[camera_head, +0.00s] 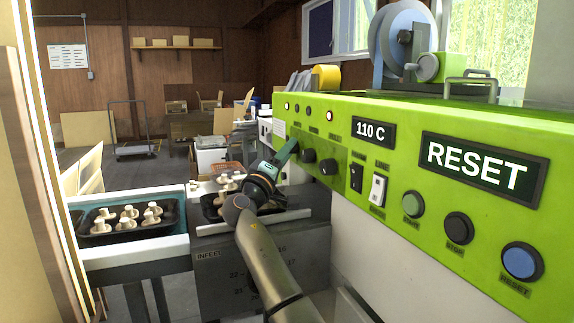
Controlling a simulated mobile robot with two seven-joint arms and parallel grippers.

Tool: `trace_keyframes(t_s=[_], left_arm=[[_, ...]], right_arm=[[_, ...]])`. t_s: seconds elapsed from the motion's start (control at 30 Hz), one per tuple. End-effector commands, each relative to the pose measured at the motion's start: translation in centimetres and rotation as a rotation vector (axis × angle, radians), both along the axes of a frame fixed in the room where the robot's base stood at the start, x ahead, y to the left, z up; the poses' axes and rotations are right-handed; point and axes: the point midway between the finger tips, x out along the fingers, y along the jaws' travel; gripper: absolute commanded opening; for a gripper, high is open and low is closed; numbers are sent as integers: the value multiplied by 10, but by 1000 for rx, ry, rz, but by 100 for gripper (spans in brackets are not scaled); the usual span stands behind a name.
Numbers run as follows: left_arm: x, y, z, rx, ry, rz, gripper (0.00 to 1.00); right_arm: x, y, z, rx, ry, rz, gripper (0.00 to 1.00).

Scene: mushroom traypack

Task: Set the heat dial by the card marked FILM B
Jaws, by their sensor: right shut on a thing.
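My right gripper (288,152) reaches up to the left part of the green control panel (395,199) and is shut on what appears to be a dial there, which its fingers hide. Two black knobs show just right of it, a nearer one (328,167) and a farther one (309,155). A dark display (374,133) reads "110 C". A larger display (477,167) reads "RESET". I cannot make out a card marked FILM B. My left gripper is not in view.
Black trays of mushrooms stand on the infeed, one (132,232) at left, another partly behind my arm. Green, black and blue buttons (521,262) and a white rocker switch (378,189) sit right on the panel. A film roll (404,40) stands above.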

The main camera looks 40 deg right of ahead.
Motion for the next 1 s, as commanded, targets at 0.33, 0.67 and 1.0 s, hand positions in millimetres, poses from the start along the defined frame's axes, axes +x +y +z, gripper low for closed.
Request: trace_keyframes(t_s=[0.33, 0.67, 1.0], left_arm=[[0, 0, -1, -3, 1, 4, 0], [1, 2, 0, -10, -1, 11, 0], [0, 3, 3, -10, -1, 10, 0]], right_arm=[[0, 0, 1, -3, -7, 2, 0], [0, 0, 1, -2, -6, 1, 71], [-3, 10, -3, -3, -5, 4, 71]])
